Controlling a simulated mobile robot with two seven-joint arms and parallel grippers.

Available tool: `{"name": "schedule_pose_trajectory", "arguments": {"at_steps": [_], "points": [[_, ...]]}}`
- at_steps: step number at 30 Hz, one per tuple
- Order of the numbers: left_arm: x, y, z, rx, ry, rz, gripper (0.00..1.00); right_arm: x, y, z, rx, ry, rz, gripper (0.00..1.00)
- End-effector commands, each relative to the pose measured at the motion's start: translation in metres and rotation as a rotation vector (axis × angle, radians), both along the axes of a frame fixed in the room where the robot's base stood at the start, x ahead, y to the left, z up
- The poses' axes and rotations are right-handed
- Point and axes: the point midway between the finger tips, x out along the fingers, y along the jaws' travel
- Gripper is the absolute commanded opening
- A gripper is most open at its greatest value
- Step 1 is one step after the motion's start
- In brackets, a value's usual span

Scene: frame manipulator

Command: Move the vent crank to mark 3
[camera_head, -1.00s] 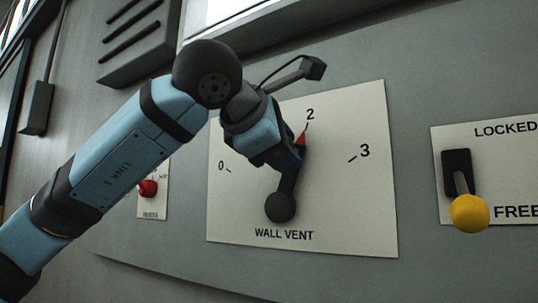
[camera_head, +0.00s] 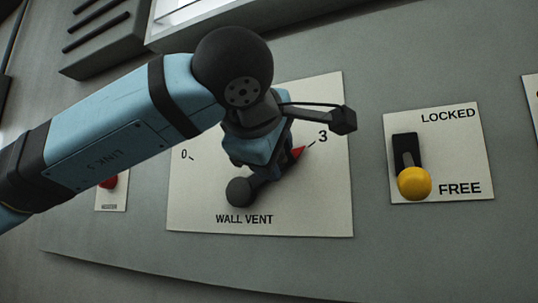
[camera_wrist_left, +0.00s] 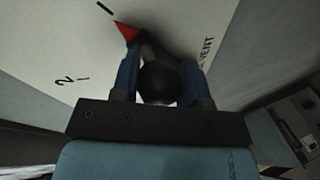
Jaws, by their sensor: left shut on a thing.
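The vent crank is a dark lever with a round hub (camera_head: 241,192) low on the white WALL VENT plate (camera_head: 205,215). Its red pointer tip (camera_head: 297,153) points up and right, roughly in line with the tick beside mark 3 (camera_head: 322,137). My left gripper (camera_head: 277,168) is shut on the crank and hides much of it. In the left wrist view the two fingers of my left gripper (camera_wrist_left: 159,70) are on either side of the crank's dark round knob (camera_wrist_left: 158,84). The red tip (camera_wrist_left: 128,31) shows beyond them, close to a tick. My right gripper is not in view.
Right of the plate is a LOCKED/FREE panel (camera_head: 460,150) with a yellow-knobbed lever (camera_head: 415,183) at the FREE end. A red knob (camera_head: 109,181) sits at left, partly behind my arm. A louvred box (camera_head: 100,40) juts out at upper left.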

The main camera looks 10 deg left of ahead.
Motion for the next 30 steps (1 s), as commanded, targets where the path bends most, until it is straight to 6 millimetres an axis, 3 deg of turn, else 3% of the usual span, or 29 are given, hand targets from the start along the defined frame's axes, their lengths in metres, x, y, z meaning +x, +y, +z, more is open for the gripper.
{"name": "schedule_pose_trajectory", "arguments": {"at_steps": [15, 16, 19, 30], "points": [[-0.0005, -0.0018, -0.0039, 0.021, -0.002, -0.002, 0.00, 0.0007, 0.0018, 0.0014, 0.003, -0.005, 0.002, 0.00], [-0.0006, -0.0018, -0.0041, 0.021, -0.002, -0.002, 0.46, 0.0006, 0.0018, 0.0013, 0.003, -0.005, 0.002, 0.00], [-0.0005, -0.0016, -0.0037, 0.020, -0.003, -0.002, 0.67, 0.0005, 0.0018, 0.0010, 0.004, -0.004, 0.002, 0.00], [-0.0059, -0.0005, -0.0007, 0.018, -0.006, -0.002, 0.67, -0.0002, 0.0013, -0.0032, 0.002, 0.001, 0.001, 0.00]]}}
